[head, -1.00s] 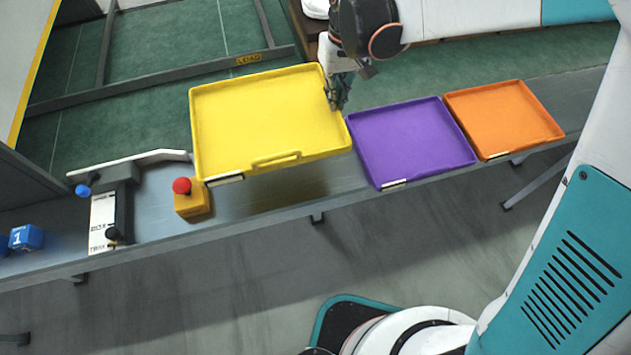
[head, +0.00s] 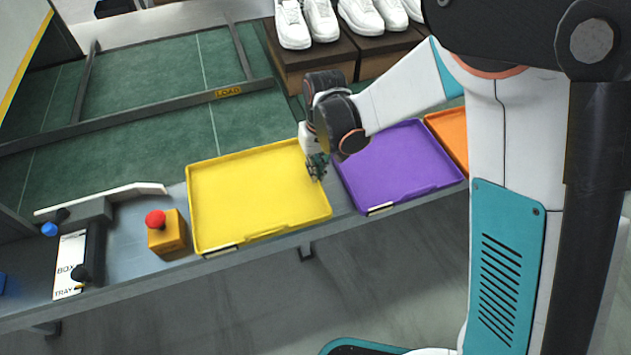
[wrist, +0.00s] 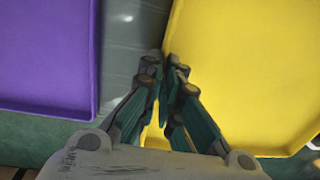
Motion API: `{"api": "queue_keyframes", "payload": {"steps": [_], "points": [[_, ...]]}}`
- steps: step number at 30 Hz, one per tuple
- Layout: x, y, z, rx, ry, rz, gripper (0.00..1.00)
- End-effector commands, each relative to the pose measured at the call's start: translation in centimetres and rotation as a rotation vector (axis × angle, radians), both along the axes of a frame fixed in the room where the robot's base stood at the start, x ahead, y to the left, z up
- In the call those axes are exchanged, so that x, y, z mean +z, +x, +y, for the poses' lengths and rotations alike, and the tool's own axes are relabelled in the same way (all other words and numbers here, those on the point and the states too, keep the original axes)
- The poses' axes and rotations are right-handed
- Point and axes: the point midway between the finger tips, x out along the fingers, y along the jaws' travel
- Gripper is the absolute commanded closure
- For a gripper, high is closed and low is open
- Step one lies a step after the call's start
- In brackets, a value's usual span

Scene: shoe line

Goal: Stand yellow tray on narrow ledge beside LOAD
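The yellow tray (head: 258,195) lies level over the narrow grey ledge (head: 130,230), between the red-button box and the purple tray. Its underside contact with the ledge is hidden. My gripper (head: 317,167) is at the tray's right rim, near its far corner. In the wrist view, my gripper's fingers (wrist: 168,85) straddle the rim of the yellow tray (wrist: 240,60) and look closed on it. The LOAD label (head: 228,92) is on a dark frame bar behind the tray, with green floor between.
A purple tray (head: 400,165) lies just right of the yellow one, with an orange tray (head: 450,135) beyond. A red button box (head: 167,232) stands close on the left, then a lever stand (head: 70,265). White shoes (head: 320,20) on brown boxes stand behind.

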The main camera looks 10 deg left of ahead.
Motion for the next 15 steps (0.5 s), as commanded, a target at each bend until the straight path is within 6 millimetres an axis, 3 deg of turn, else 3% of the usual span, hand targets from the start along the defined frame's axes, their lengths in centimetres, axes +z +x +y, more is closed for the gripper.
{"api": "queue_keyframes", "payload": {"steps": [5,10,15], "points": [[-1.4,0.0,0.0,0.000,0.001,0.001,1.00],[-3.9,0.0,0.0,0.000,0.001,0.001,1.00],[-4.4,0.0,0.0,0.000,0.001,0.001,1.00]]}}
